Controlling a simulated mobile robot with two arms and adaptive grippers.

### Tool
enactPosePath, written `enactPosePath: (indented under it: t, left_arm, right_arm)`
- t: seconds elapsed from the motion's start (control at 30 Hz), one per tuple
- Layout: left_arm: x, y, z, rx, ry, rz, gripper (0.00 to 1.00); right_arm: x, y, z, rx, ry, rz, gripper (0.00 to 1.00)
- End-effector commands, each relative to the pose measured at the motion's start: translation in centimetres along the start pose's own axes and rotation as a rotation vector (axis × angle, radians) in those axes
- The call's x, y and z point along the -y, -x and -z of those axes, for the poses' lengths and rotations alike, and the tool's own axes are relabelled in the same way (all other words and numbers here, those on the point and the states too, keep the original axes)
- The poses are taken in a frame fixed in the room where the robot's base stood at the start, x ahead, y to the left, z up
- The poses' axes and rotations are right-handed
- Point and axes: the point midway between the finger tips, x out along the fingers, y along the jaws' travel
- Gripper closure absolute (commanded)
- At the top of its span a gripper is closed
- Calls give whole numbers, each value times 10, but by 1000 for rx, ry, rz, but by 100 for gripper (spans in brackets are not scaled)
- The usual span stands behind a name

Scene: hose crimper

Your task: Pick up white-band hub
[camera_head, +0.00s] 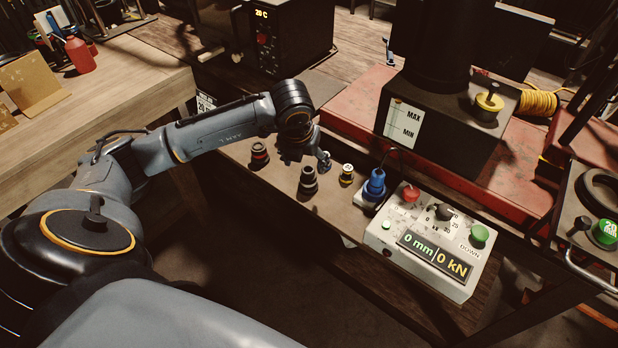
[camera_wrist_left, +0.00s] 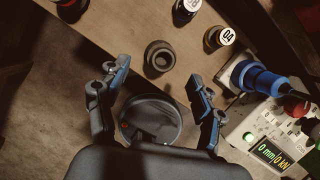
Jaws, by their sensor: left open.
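A dark round hub (camera_head: 308,181) with a pale band, which looks like the white-band hub, stands upright on the wooden bench. In the left wrist view the hub (camera_wrist_left: 160,57) shows its open top hole, just beyond the fingertips; its band is hard to make out there. My left gripper (camera_head: 304,158) is open and empty, just behind and above this hub in the head view. In the wrist view its two fingers (camera_wrist_left: 158,74) are spread wide, with the hub ahead of the gap. My right gripper is not in view.
A red-banded hub (camera_head: 259,157) stands to the left and a small yellow-banded piece (camera_head: 347,175) close on the right. A white-topped piece (camera_wrist_left: 186,8) stands behind. A blue connector (camera_head: 374,186) and the control box (camera_head: 432,240) are farther right.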

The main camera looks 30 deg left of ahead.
Motion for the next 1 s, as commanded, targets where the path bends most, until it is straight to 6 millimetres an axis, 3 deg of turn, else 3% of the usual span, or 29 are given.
enactPosePath:
  t: [0.27,0.43,0.6,0.87,1.0]
  left_arm:
    - [1,-21,0,-3,0,1,32]
    - [4,-45,1,-4,-1,2,32]
    - [4,-66,1,-1,0,3,32]
    - [4,-69,1,0,-1,2,32]
    - [4,-69,1,0,-1,2,61]
  right_arm:
    - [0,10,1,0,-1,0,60]
    - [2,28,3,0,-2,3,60]
    - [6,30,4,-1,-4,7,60]
    - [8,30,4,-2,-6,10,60]
    - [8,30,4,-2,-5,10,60]
